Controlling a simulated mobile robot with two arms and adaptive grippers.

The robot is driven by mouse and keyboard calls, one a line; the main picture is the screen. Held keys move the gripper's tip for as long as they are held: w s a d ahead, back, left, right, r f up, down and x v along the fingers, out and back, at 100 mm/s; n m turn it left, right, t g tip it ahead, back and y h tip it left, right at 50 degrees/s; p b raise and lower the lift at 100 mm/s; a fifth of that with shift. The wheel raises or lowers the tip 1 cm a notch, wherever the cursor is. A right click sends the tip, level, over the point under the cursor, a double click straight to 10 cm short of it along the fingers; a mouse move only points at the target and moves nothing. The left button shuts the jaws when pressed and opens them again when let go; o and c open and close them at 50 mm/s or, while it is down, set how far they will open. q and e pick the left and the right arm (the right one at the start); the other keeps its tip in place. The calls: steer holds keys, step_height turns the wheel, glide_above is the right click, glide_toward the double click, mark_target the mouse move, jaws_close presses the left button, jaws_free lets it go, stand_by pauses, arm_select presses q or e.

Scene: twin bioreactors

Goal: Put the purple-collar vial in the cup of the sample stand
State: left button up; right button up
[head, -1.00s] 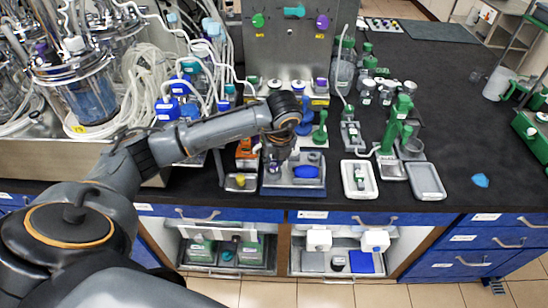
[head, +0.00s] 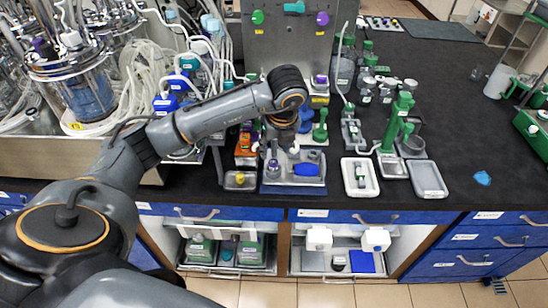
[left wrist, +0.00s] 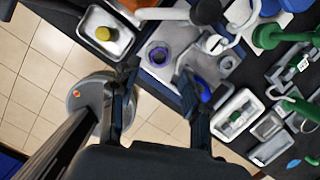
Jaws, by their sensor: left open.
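The purple-collar vial (head: 273,168) stands upright at the left side of the grey sample stand (head: 292,180). In the left wrist view the vial's purple ring (left wrist: 158,54) shows from above, with a pale round rim around it that looks like the stand's cup; how deep it sits is hard to tell. My left gripper (head: 280,143) is above the stand, pointing down. In the left wrist view its fingers (left wrist: 158,74) are spread and empty, apart from the vial. My right gripper is in neither view.
A blue oval piece (head: 307,169) lies on the stand's right part. A small tray with a yellow-capped item (head: 240,180) is just left. A white tray (head: 360,178) and a grey tray (head: 428,180) are to the right. Bottles and green stands crowd behind.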

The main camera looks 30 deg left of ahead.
arm_select(q)
steer(key=v, duration=0.7)
steer(key=shift+f, duration=0.1)
